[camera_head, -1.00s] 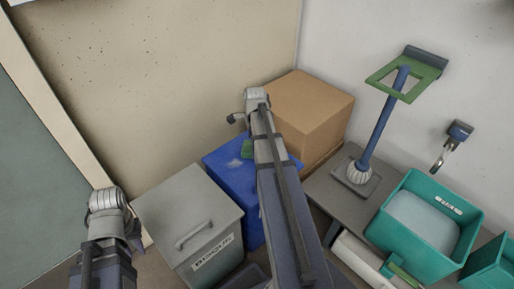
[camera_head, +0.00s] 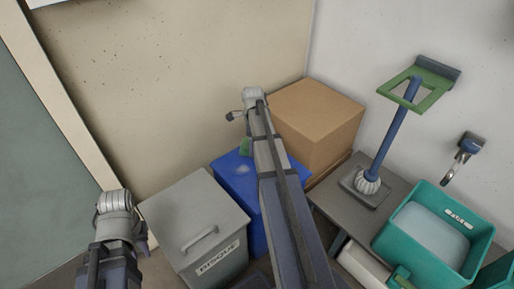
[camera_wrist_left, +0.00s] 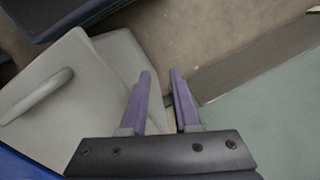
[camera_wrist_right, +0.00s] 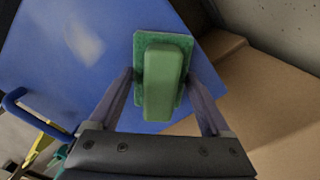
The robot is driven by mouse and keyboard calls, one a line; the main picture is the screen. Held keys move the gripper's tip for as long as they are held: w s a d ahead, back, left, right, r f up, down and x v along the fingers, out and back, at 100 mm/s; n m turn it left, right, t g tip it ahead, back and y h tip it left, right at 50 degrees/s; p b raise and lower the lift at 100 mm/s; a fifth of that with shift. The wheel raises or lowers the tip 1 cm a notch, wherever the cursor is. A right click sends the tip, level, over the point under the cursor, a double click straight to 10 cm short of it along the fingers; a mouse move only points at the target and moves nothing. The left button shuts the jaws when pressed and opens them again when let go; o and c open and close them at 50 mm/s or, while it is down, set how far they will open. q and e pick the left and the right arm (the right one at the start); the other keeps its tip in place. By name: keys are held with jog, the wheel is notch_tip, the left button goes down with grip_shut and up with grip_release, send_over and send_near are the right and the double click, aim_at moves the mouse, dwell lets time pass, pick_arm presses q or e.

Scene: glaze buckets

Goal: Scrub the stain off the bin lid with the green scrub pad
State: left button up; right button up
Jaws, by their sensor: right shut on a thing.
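The blue bin (camera_head: 230,180) stands between the grey bin and the cardboard box. A pale, smeared stain (camera_head: 242,169) marks its blue lid; the stain also shows in the right wrist view (camera_wrist_right: 84,40). My right gripper (camera_wrist_right: 162,84) is shut on the green scrub pad (camera_wrist_right: 163,62) by its block-like handle. The pad is over the lid's edge near the cardboard box, apart from the stain; I cannot tell whether it touches the lid. In the head view my right arm hides part of the bin. My left gripper (camera_wrist_left: 161,85) is open and empty, beside the grey bin.
A grey bin (camera_head: 195,220) labelled BISQUE, with a handle on its lid, stands left of the blue bin. A cardboard box (camera_head: 315,120) stands behind it.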

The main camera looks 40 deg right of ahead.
jog(key=shift+w, duration=0.25)
notch_tip(320, 180, up, 6)
jog(key=p, duration=0.6)
jog(key=shift+s, duration=0.1)
notch_tip(320, 180, up, 3)
jog(key=p, duration=0.3)
jog(key=shift+r, duration=0.1)
dwell(0.4)
